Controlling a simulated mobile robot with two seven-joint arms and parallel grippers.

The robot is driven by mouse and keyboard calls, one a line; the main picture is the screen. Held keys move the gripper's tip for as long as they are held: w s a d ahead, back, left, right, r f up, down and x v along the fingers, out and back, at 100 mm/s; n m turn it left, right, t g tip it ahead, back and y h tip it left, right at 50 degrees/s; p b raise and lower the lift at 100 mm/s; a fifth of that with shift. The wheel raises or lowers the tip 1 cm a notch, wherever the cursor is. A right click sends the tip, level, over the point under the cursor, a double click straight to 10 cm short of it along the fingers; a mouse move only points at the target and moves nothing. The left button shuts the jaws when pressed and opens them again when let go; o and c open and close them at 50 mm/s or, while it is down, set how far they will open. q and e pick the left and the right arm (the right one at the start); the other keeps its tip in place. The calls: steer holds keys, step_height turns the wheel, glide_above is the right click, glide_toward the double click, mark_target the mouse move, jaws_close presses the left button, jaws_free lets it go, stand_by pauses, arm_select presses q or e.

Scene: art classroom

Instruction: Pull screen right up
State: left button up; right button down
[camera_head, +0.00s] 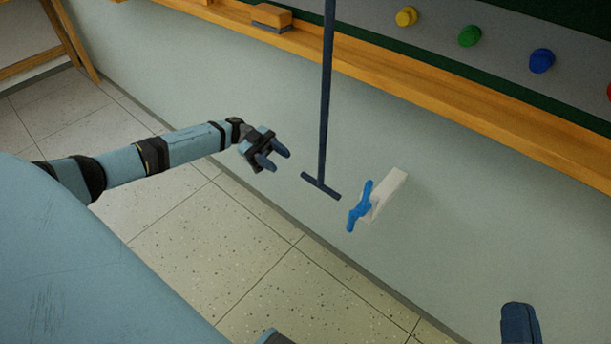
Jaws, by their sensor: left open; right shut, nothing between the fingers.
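A dark blue pull rod (325,100) hangs down from the top of the view and ends in a short crossbar (320,186). The screen itself is not in view. My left gripper (280,161) is open and empty, just left of the rod and slightly above the crossbar in the picture, apart from both. My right gripper (519,320) shows only as dark blue fingers at the bottom right edge; they are shut together and empty, well away from the rod.
A blue cleat (359,206) on a white block (388,193) sticks out from the pale wall, right of the crossbar. A wooden ledge (430,75) with an eraser (271,18) runs above. Yellow (406,17), green (469,36) and blue (541,60) knobs sit on the board. Tiled floor lies below.

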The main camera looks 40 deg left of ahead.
mark_target(305, 173)
arm_select(q)
steer(key=d, duration=0.6)
steer(key=d+b, duration=0.1)
steer(key=d, duration=0.2)
steer(key=shift+s+d, duration=0.2)
steer(key=shift+s, duration=0.15)
jaws_close()
